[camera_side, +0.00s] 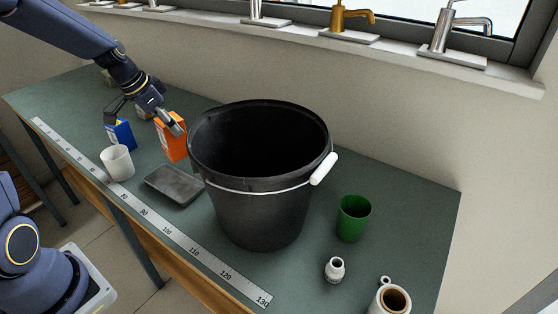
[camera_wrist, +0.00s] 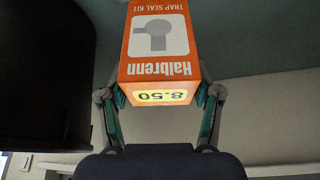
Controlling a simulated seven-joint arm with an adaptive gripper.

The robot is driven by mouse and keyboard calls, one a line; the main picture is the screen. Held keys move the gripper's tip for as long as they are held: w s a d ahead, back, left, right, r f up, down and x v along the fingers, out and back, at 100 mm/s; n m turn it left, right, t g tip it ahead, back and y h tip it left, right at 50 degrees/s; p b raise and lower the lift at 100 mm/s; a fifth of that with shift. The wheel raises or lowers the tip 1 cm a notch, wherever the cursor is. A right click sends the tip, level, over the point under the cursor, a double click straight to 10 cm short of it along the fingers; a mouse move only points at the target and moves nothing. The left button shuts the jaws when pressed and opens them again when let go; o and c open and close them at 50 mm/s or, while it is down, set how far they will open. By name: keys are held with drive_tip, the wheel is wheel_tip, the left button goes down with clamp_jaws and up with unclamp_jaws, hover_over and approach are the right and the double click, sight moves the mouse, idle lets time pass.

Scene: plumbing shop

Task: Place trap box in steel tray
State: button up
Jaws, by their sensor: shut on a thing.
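The trap box, an orange box (camera_side: 171,145) with "TRAP SEAL KIT" lettering, stands upright behind the steel tray in the side view. It also fills the top middle of the wrist view (camera_wrist: 158,45), upside down. My gripper (camera_wrist: 158,97) is shut on it, with one finger on each side. In the side view my gripper (camera_side: 145,112) reaches in from the upper left; one finger overlaps the box's top. I cannot tell whether the box touches the bench. The steel tray (camera_side: 176,185), grey, shallow and empty, lies in front of the box, left of the bucket.
A large black bucket (camera_side: 262,205) stands close to the right of the tray and box. A white cup (camera_side: 117,163) and a blue box (camera_side: 121,135) are on the left. A steel ruler (camera_side: 165,230) runs along the front edge. A green cup (camera_side: 353,218) stands right.

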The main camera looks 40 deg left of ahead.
drive_tip(key=s+d+r+n+y, duration=0.1)
drive_tip(key=s+d, duration=0.1)
drive_tip(key=s, duration=0.6)
drive_tip(key=s+d+r+n, duration=0.1)
drive_tip(key=s+d, duration=0.1)
drive_tip(key=s, duration=0.7)
approach(167, 155)
drive_tip(key=s+d+f, duration=0.1)
drive_tip(key=s+d, duration=0.1)
drive_tip(key=shift+n, duration=0.3)
drive_tip(key=w+f, duration=0.1)
drive_tip(key=w+a+f, duration=0.1)
drive_tip(key=f, duration=0.1)
drive_tip(key=w+f, duration=0.2)
drive_tip(key=shift+w+a+f, duration=0.1)
drive_tip(key=shift+a, duration=0.2)
drive_tip(key=shift+w+a+f, duration=0.1)
drive_tip(key=shift+w+f, duration=0.05)
drive_tip(key=shift+f, duration=0.05)
drive_tip(key=shift+w+a+f, duration=0.1)
drive_tip(key=shift+w+f, duration=0.1)
drive_tip(key=shift+f, duration=1.6)
drive_tip(key=shift+f, duration=0.15)
drive_tip(key=o, duration=1.3)
